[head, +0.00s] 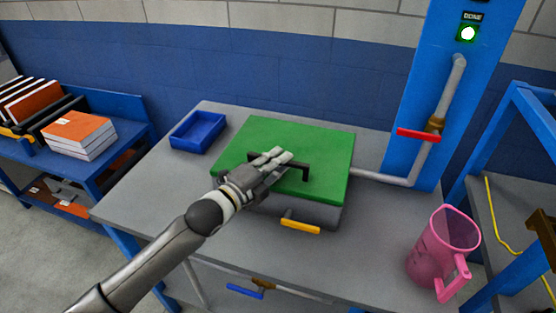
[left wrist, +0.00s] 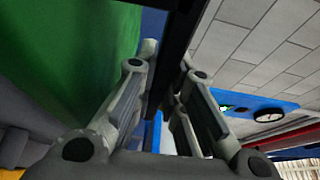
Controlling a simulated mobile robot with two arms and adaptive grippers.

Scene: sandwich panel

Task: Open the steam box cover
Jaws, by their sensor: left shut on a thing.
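The steam box has a green cover (head: 327,146) on a grey body (head: 327,214) and stands on the grey table. The cover looks closed on the body. A black handle (head: 306,171) runs across the cover's top. My left gripper (head: 278,158) reaches over the cover and is shut on the black handle. In the left wrist view the black handle (left wrist: 176,45) passes between the two fingers, with the green cover (left wrist: 60,60) to the left. A yellow latch handle (head: 300,226) is on the box's front. My right gripper is not in view.
A blue tray (head: 198,132) sits at the table's back left. A pink pitcher (head: 440,250) stands at the right front. A pipe with a red valve handle (head: 418,134) runs from the box to a blue panel (head: 412,90). The table's (head: 150,190) left part is clear.

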